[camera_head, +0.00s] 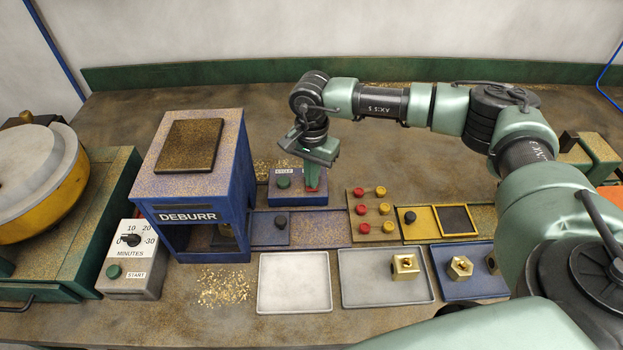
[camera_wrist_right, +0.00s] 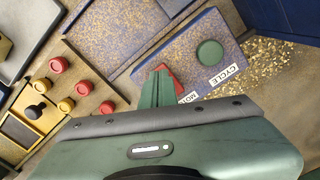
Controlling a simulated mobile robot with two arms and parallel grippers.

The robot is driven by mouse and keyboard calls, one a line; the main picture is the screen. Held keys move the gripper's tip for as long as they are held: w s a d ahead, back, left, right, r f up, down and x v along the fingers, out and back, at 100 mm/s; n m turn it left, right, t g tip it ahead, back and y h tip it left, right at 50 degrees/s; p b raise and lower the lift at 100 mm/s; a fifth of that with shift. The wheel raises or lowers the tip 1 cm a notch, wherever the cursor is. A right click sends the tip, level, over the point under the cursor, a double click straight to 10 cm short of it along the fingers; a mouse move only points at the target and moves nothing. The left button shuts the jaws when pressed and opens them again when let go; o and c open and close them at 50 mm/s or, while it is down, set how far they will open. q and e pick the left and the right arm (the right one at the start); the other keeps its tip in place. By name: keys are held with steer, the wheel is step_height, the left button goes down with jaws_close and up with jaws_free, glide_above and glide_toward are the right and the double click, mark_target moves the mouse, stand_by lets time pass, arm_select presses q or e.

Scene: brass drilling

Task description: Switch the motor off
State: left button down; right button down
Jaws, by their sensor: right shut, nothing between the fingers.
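The blue control box (camera_head: 298,200) stands right of the deburr machine. It carries a green button (camera_head: 284,183), labelled CYCLE in the right wrist view (camera_wrist_right: 210,53), and a red switch (camera_head: 313,188) beside a partly covered label beginning "MOT". My right gripper (camera_head: 312,184) is shut and empty, pointing down right at the red switch. In the right wrist view the fingertips (camera_wrist_right: 158,74) overlap the red switch (camera_wrist_right: 175,80) and hide part of it. I cannot tell whether they touch it or which way it is set. My left gripper is not in view.
The deburr machine (camera_head: 186,217) stands left of the box, with a timer (camera_head: 131,274) farther left. A board with red and yellow knobs (camera_head: 372,224) is at the right. An empty tray (camera_head: 294,285) and a tray with a brass part (camera_head: 366,293) lie in front.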

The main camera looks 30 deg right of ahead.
steer(key=shift+r+p, duration=1.45)
steer(key=shift+r, duration=1.8)
